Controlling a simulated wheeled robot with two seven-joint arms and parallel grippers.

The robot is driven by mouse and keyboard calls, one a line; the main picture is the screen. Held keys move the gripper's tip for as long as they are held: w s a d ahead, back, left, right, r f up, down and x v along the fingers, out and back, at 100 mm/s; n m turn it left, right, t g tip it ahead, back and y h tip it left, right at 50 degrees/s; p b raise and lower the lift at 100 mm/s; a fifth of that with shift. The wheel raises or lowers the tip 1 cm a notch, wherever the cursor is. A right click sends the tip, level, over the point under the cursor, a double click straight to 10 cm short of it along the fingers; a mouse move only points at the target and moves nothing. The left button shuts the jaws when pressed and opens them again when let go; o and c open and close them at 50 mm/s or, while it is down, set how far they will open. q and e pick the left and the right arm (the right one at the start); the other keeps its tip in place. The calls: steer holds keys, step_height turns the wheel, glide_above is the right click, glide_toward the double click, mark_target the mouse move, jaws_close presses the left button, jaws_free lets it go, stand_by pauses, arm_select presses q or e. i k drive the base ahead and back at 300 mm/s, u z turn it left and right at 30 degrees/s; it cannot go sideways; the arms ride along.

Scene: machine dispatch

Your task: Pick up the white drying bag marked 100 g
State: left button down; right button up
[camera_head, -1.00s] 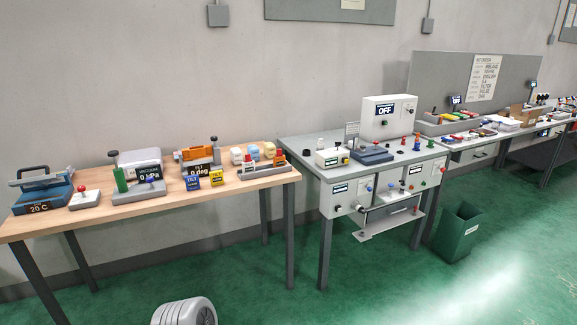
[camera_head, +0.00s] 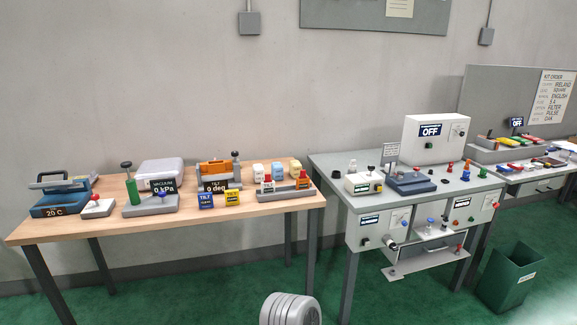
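Several small bags or packets stand at the back right of the wooden table. A white one (camera_head: 258,173) is at the left of the group, another pale one (camera_head: 278,171) with a blue part is beside it, and a yellowish one (camera_head: 295,168) is at the right. Their markings are too small to read, so I cannot tell which is marked 100 g. Neither of my grippers is in view.
The wooden table (camera_head: 120,222) also holds a blue press-like device (camera_head: 58,198), a vacuum unit (camera_head: 152,204), an orange tilt device (camera_head: 215,174) and a peg rack (camera_head: 286,192). A grey bench (camera_head: 335,172) stands to the right. A green bin (camera_head: 507,278) stands on the floor.

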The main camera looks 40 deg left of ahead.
mark_target(258, 171)
steer(key=u, duration=0.3)
steer(key=i, duration=1.75)
steer(key=u, duration=1.85)
steer(key=i, duration=0.8)
steer(key=u, duration=0.75)
